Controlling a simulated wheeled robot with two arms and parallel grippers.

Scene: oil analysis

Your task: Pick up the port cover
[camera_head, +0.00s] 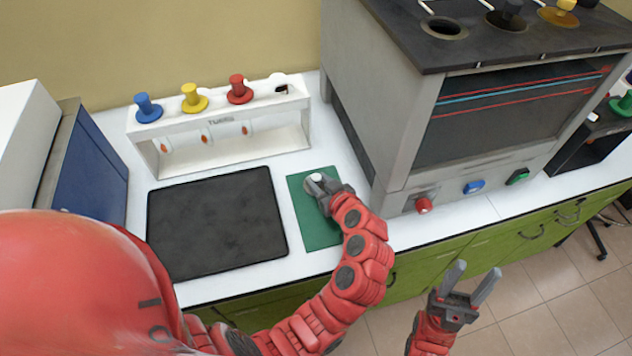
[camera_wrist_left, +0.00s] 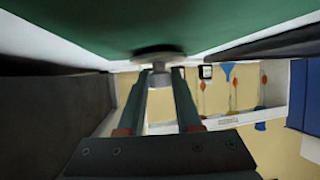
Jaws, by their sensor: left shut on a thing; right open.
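The port cover (camera_wrist_left: 160,57) is a pale grey disc with a short knob. In the left wrist view, which is upside down, the knob is between the two fingers of my left gripper (camera_wrist_left: 160,80), which is shut on it. In the head view, the cover (camera_head: 315,178) shows as a small light shape at the tips of my left gripper (camera_head: 323,190), over the green mat (camera_head: 318,233). The cover is at or very close to the mat; I cannot tell whether it touches. My right gripper (camera_head: 468,285) is open and empty in front of the counter.
A white rack (camera_head: 155,163) with blue, yellow and red stoppers stands behind the dark pad (camera_head: 215,225). A large grey machine (camera_head: 375,110) stands to the right; its top has an open port (camera_head: 443,28). A blue box (camera_head: 85,170) stands at the left.

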